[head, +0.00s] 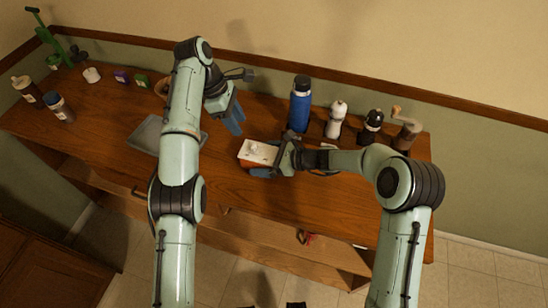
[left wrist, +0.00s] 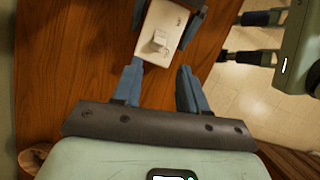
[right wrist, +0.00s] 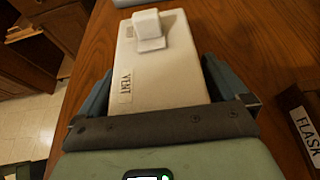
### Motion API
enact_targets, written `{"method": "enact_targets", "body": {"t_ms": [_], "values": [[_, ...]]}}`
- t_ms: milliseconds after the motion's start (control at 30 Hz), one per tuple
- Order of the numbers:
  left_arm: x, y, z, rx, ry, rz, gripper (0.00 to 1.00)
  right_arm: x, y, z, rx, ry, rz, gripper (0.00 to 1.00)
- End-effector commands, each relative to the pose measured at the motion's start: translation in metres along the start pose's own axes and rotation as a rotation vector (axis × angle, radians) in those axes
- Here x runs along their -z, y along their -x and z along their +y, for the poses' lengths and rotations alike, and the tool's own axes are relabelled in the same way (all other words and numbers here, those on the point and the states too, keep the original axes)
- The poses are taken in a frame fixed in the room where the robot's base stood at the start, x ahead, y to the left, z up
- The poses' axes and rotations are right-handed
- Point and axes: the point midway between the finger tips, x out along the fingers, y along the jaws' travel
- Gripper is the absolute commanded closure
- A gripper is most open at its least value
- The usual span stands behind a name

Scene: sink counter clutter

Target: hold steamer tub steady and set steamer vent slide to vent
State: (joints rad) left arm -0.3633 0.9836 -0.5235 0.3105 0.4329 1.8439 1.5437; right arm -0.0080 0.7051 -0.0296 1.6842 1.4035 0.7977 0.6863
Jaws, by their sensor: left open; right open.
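The steamer tub (head: 250,164) stands on the wooden counter with a white lid (head: 258,151) on top. A white slide knob (right wrist: 149,25) sits on the lid's end far from my right gripper in the right wrist view. The word VENT is marked near the end closer to that gripper. My right gripper (head: 270,160) is open, with one finger along each side of the tub; contact is unclear. My left gripper (head: 233,122) is open and empty above and behind the tub. In the left wrist view, the knob (left wrist: 159,41) lies just beyond its fingertips.
A blue flask (head: 300,105), a white mill (head: 335,120), a dark mill (head: 371,128) and a crank grinder (head: 406,134) stand right of the tub. A block labelled FLASK (right wrist: 303,125) lies near my right gripper. A grey tray (head: 150,134) lies to the left.

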Motion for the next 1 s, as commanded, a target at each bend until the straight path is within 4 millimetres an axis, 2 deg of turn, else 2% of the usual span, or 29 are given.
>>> {"method": "enact_targets", "body": {"t_ms": [333, 500, 533, 567, 600, 667, 700, 867, 1000], "values": [[0.0, 0.0, 0.0, 0.0, 0.0, 0.0, 0.57, 0.0, -0.004, 0.0, 0.0, 0.001, 0.0, 0.0], [0.0, 0.0, 0.0, 0.0, 0.0, 0.0, 0.57, 0.0, -0.004, 0.0, 0.0, 0.0, 0.0, 0.55], [0.0, 0.0, 0.0, 0.0, 0.0, 0.0, 0.57, 0.0, -0.004, 0.0, 0.0, 0.0, 0.0, 0.58], [0.0, 0.0, 0.0, 0.0, 0.0, 0.0, 0.64, 0.0, -0.004, 0.0, 0.0, 0.0, 0.0, 0.58], [0.0, 0.0, 0.0, 0.0, -0.002, 0.0, 0.77, 0.0, -0.004, 0.0, 0.0, 0.0, 0.0, 0.58], [0.001, 0.001, 0.0, -0.002, -0.013, -0.003, 0.96, 0.0, -0.004, 0.0, 0.0, 0.0, 0.0, 0.58], [0.003, 0.001, 0.0, -0.005, -0.029, -0.007, 1.0, 0.0, -0.004, 0.0, 0.0, 0.0, 0.0, 0.58], [0.016, 0.006, 0.003, -0.035, -0.188, -0.04, 1.0, 0.0, -0.003, 0.0, 0.0, 0.0, 0.0, 0.58], [0.034, 0.01, 0.004, -0.088, -0.429, -0.074, 1.0, 0.0, -0.003, 0.0, 0.001, 0.0, 0.0, 0.58]]}}
